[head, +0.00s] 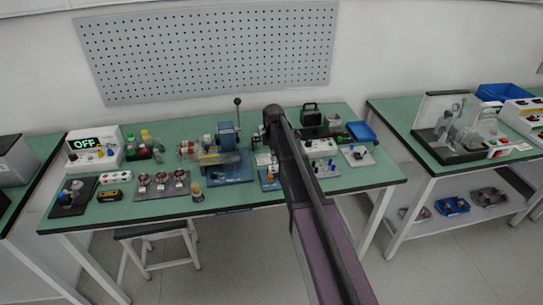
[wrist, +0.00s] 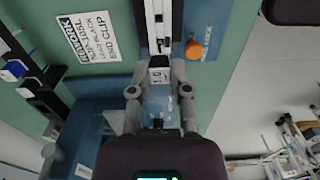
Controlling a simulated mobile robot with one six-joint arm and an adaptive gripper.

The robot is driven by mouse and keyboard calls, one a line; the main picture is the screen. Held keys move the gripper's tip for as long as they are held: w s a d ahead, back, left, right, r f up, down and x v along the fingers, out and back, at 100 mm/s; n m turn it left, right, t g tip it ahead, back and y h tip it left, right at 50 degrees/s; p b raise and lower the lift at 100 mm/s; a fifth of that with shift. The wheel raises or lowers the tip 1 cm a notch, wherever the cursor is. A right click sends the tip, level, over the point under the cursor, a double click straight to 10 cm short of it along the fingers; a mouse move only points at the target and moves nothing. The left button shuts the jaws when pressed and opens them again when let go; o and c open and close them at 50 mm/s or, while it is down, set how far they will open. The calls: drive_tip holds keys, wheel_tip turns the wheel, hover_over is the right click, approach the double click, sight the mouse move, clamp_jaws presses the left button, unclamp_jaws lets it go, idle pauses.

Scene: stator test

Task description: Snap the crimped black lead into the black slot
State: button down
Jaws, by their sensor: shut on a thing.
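My gripper (wrist: 159,88) points at a blue fixture in the wrist view. Its two grey fingers are closed around a small white piece with dark marks (wrist: 159,74). This piece sits at the near end of a black-and-white slotted strip (wrist: 158,25) on the blue fixture plate (wrist: 207,18). I cannot tell whether it touches the strip. An orange knob (wrist: 194,50) stands to the right of the fingers. I cannot make out the black lead or a black slot for certain. In the head view, the blue fixture (head: 266,184) shows partly behind my arm.
A printed REWORK card (wrist: 88,38) lies left of the fixture in the wrist view. A large blue machine (wrist: 95,130) is close to my gripper's left.

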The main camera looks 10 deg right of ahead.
drive_tip(key=shift+f, duration=0.4)
drive_tip(key=shift+f+b, duration=0.35)
drive_tip(key=shift+b, duration=0.25)
drive_tip(key=shift+f, duration=0.2)
drive_tip(key=shift+f+b, duration=0.1)
drive_tip(key=shift+b, duration=0.25)
idle(0.4)
drive_tip(key=c, duration=0.5)
unclamp_jaws()
idle(0.3)
